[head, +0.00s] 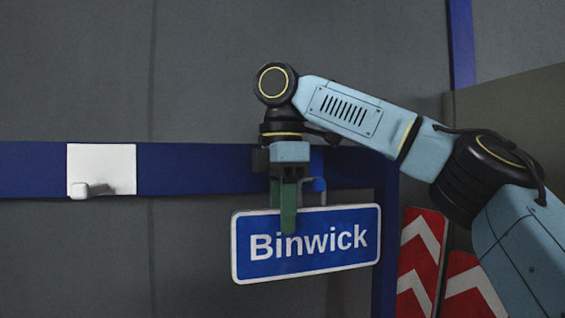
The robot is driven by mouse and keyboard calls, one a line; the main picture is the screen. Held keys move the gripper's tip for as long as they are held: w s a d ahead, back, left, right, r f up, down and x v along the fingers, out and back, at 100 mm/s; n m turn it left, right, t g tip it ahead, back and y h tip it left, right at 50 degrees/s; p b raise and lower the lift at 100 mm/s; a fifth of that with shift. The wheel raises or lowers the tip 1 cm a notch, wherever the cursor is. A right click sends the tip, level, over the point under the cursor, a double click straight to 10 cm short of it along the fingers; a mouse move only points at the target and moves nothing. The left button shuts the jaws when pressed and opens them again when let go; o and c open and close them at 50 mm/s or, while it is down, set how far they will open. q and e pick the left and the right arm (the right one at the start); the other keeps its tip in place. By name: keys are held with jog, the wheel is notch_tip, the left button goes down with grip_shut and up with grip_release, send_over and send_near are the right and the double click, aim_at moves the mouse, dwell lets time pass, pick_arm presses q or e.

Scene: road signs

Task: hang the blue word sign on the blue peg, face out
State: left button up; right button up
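The blue word sign (340,243) has a white border and reads "Binwick". Its lettered face is toward me and its right end is slightly higher than its left. My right gripper (288,218) reaches down from above and is shut on the sign's upper edge, with a green finger over its face. The blue peg (319,186) shows just right of the gripper, above the sign's top edge. Its backplate is partly hidden by the gripper. I cannot tell whether sign and peg touch. My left gripper is out of view.
A white peg on a white plate (112,167) is on the blue wall rail (205,168) at the left. Red-and-white chevron boards (421,258) stand at the lower right, near my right arm. The wall between the white peg and the sign is clear.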

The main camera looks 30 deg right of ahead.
jog(key=shift+r, duration=4.6)
